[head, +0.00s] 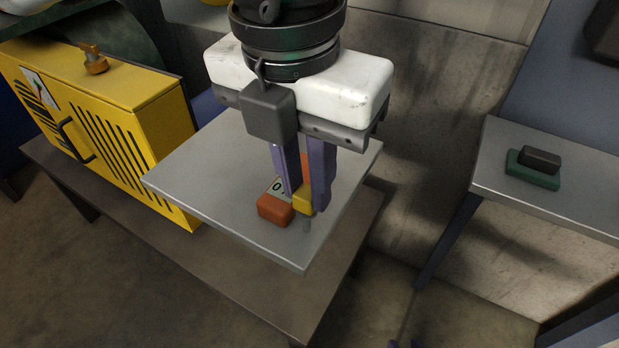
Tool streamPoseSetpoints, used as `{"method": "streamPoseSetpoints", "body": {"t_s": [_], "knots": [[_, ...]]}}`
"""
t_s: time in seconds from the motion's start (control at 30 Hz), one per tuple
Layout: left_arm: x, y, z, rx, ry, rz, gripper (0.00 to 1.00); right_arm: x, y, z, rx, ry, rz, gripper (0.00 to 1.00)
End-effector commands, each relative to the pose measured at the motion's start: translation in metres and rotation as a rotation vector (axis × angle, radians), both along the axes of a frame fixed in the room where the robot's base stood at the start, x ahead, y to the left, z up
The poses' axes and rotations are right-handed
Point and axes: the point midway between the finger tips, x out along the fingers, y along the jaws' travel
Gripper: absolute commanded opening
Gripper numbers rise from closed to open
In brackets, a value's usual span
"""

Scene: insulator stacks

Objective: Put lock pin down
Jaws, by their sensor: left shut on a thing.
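The lock pin (304,204) shows as a yellow block with a thin grey shank pointing down, over the front part of a grey tabletop (190,177). My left gripper (303,197) points down and is shut on the lock pin between its purple fingers. Whether the shank touches the tabletop is hard to tell. An orange device (275,209) with a pale display lies right beside the pin, partly hidden by the fingers. Two small purple tips at the bottom edge look like my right gripper (404,344); their opening cannot be judged.
A yellow slotted cabinet (160,120) stands left on a dark bench (245,268), with a brass fitting (93,60) on top. A grey table (590,190) at right holds a green and black block (533,168). The tabletop's left part is clear.

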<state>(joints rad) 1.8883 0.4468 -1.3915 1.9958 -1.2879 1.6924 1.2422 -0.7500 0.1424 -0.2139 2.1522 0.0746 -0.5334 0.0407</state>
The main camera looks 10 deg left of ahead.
Motion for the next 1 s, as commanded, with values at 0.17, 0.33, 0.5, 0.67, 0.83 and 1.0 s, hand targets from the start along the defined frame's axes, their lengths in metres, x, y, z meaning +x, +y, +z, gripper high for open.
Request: {"method": "streamPoseSetpoints", "body": {"t_s": [0.17, 0.33, 0.5, 0.67, 0.83, 1.0], "knots": [[0.000, 0.000, 0.000, 0.000, -0.001, 0.000, 0.00, 0.002, 0.001, 0.005, 0.004, -0.013, 0.000, 0.28], [0.000, 0.000, -0.002, 0.000, 0.000, 0.000, 0.30, 0.002, 0.001, 0.003, 0.007, -0.013, -0.002, 0.28], [0.000, 0.000, -0.002, 0.000, 0.000, 0.000, 0.37, 0.002, 0.001, 0.003, 0.008, -0.012, -0.002, 0.28], [0.000, 0.000, -0.001, 0.000, 0.000, 0.000, 0.37, 0.002, 0.002, 0.004, 0.008, -0.011, -0.002, 0.28], [-0.001, 0.000, 0.013, -0.001, -0.003, 0.000, 0.37, 0.001, 0.002, 0.009, 0.005, -0.008, 0.000, 0.28], [-0.004, 0.001, 0.044, -0.001, -0.003, 0.001, 0.37, -0.001, 0.001, 0.009, -0.003, 0.001, 0.003, 0.28]]}}
